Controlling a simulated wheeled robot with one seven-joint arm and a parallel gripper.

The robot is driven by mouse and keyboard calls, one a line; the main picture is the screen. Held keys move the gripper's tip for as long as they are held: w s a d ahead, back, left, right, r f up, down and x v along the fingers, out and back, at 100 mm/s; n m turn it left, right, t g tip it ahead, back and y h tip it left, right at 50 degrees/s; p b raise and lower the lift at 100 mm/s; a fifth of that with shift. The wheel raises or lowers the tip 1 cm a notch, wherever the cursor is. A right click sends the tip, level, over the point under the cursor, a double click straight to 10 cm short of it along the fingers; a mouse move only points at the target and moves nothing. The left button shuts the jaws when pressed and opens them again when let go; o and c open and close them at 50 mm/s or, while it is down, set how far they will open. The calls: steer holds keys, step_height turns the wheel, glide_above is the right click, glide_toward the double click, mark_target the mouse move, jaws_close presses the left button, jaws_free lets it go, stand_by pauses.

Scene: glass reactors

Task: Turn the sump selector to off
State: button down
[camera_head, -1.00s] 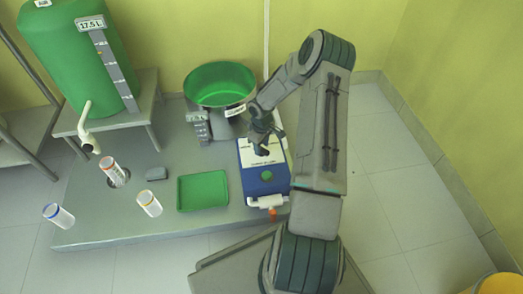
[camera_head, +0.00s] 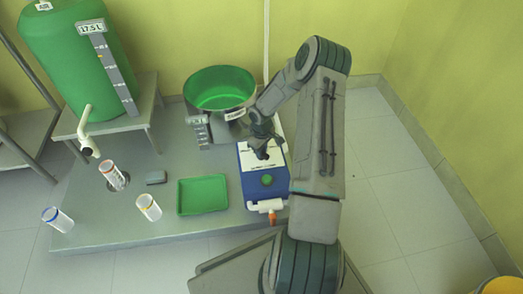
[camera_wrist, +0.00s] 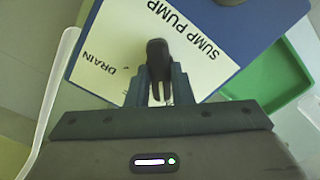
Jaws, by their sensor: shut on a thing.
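The sump selector is a black lever knob (camera_wrist: 157,53) on the white top plate of a blue box (camera_head: 250,186). In the wrist view the plate (camera_wrist: 120,45) reads "DRAIN" on the left and "SUMP PUMP" on the upper right. My gripper (camera_wrist: 159,80) is shut on the knob, one finger on each side. The knob points straight up in the wrist view, between the two labels. In the head view my gripper (camera_head: 261,146) comes down on the box top and hides most of the knob. Any "off" mark is not legible.
A green button (camera_head: 267,180) and a white outlet pipe with an orange end (camera_head: 266,206) are at the box's front. A green tray (camera_head: 203,195) lies left, a green basin (camera_head: 219,89) behind.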

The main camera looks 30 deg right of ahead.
steer(key=m+p, duration=0.1)
steer(key=m, duration=0.3)
steer(key=shift+m, duration=2.1)
steer(key=shift+p, duration=0.3)
steer(key=c, duration=1.3)
jaws_free()
step_height(320, 180, up, 14)
steer(key=p, duration=0.5)
steer(key=shift+f, duration=0.1)
